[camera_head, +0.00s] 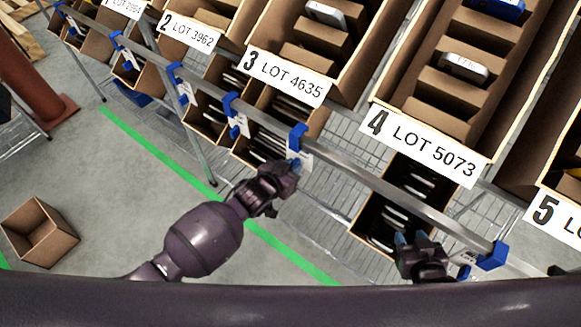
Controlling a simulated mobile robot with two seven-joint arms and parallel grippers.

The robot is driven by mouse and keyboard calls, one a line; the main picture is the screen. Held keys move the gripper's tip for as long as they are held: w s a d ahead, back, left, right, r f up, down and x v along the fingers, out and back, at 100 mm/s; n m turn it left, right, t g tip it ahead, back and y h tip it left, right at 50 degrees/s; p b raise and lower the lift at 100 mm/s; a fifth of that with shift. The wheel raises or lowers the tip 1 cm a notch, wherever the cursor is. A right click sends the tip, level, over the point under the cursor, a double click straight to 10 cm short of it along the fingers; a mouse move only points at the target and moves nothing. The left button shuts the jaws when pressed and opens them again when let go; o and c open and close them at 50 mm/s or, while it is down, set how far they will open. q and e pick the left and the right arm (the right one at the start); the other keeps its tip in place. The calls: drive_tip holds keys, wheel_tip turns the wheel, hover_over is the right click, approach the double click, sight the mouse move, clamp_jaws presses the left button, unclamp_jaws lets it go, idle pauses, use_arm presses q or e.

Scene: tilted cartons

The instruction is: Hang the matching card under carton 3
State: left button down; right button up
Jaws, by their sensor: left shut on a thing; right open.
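Carton 3 (329,87) is a tilted brown carton with a white label (285,78) reading "3 LOT 4635". A metal rail (350,177) with blue clips runs in front of the cartons. My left gripper (292,168) is shut on a small white card (304,155), just below a blue clip (298,136) on the rail, to the lower right of label 3. The card's print is too small to read, and I cannot tell whether the clip bears it. My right gripper (412,241) is open, below the rail near another white card (463,262) by the right-hand blue clip (493,256).
Carton 4 (480,150), labelled LOT 5073, and carton 5 (555,180) are to the right; carton 2 (232,48) is to the left. Other white cards (239,125) hang at clips along the rail. Dark-filled bins sit below. An empty box (40,230) stands on the floor.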

use_arm(q)
drive_tip(key=shift+w+d, duration=0.1)
drive_tip(key=shift+w+f, duration=0.1)
drive_tip(key=shift+f, duration=0.15)
drive_tip(key=shift+f+b, duration=0.5)
drive_tip(key=shift+f, duration=0.1)
drive_tip(key=c, duration=1.1)
unclamp_jaws()
drive_tip(key=shift+o, duration=0.2)
drive_tip(key=v, duration=1.1)
drive_tip(key=shift+p, duration=0.45)
drive_tip(key=shift+f, duration=0.1)
